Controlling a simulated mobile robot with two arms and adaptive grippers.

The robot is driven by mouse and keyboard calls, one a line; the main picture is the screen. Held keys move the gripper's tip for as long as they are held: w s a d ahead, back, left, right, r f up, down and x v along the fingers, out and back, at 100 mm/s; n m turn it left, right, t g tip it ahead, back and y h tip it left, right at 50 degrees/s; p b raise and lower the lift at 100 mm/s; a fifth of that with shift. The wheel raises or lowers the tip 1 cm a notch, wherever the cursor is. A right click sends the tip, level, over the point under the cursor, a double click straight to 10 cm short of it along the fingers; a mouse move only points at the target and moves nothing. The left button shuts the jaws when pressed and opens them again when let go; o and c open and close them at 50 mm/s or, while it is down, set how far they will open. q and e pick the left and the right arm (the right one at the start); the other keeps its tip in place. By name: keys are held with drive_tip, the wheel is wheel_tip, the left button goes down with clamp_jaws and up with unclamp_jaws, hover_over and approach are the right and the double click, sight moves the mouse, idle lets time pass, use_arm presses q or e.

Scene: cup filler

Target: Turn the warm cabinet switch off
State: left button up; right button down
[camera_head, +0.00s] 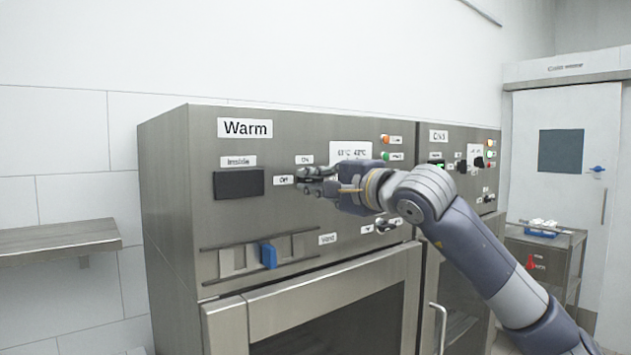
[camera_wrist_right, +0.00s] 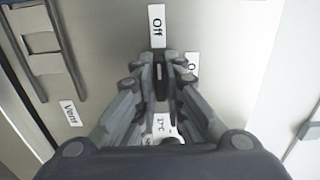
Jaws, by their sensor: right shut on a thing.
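The warm cabinet (camera_head: 290,212) stands at left centre in the head view, under a "Warm" sign (camera_head: 245,128). My right gripper (camera_head: 312,180) is at its control panel, just right of the "Off" label (camera_head: 284,180) and below the "On" label (camera_head: 304,160). The fingers hide most of the switch. In the wrist view my right gripper (camera_wrist_right: 160,72) is shut on a narrow dark switch knob (camera_wrist_right: 161,84). The fingers and knob line up towards the "Off" label (camera_wrist_right: 157,25). The "On" label is partly covered by a finger. My left gripper is out of view.
A dark inside display (camera_head: 239,184) is left of the switch. A blue vent slider (camera_head: 268,255) sits below it. Lit buttons (camera_head: 385,155) are at upper right. A second, cold cabinet (camera_head: 478,133) adjoins on the right, with a trolley (camera_head: 556,240) and a door beyond.

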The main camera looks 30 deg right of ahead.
drive_tip(key=c, duration=1.7)
unclamp_jaws()
drive_tip(key=shift+s, duration=0.1)
drive_tip(key=shift+s+d, duration=0.2)
drive_tip(key=shift+s, duration=2.8)
drive_tip(key=shift+s+d, duration=0.2)
drive_tip(key=shift+s, duration=2.75)
